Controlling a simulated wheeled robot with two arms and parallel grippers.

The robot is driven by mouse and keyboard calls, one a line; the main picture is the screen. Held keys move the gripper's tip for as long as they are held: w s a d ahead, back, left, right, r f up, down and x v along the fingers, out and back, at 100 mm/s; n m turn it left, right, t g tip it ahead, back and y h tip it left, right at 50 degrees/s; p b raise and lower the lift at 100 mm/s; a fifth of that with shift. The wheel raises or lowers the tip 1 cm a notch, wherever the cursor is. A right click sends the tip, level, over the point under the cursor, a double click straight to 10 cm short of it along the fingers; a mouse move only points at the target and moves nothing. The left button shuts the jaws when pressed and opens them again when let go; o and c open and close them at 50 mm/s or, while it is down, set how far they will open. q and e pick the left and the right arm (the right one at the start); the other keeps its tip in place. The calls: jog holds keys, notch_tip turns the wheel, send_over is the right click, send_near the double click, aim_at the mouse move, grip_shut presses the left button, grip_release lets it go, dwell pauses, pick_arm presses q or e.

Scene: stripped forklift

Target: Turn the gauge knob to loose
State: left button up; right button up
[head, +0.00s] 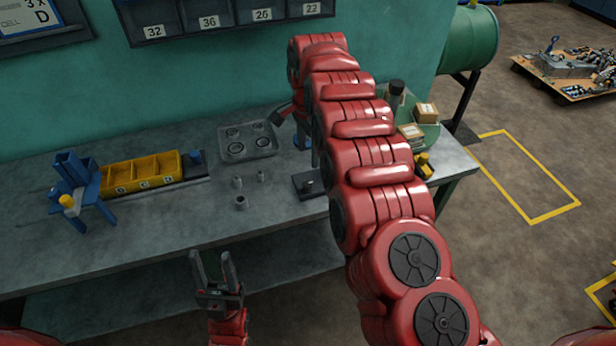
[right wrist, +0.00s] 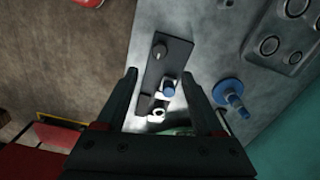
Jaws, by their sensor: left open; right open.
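A dark plate (right wrist: 164,62) lies on the bench in the right wrist view, with a small round peg (right wrist: 159,50) near its far end. A pale metal piece with a blue round end (right wrist: 168,91) sits at its near end, between my right fingers. I cannot tell which is the gauge knob, and no loose marking is readable. My right gripper (right wrist: 163,82) is open around that area, with no clear contact; in the head view my right arm hides most of it. My left gripper (head: 211,258) is open and empty in front of the bench edge.
A blue flanged post (right wrist: 231,96) stands right of my right fingers. A ringed tray (head: 247,142), small metal cylinders (head: 240,202), a dark block with a peg (head: 308,184), a yellow bin row (head: 140,172) and a blue stand (head: 80,188) are on the bench (head: 150,235).

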aim_at(308, 183)
notch_tip(308, 183, down, 8)
jog(key=p, duration=0.2)
jog(key=shift+s+f+p, duration=0.1)
jog(key=shift+f+p, duration=0.1)
jog(key=shift+p, duration=0.1)
jog(key=shift+d+f+b, duration=0.15)
jog(key=shift+f+b, duration=0.25)
jog(key=shift+f, duration=1.05)
grip_shut()
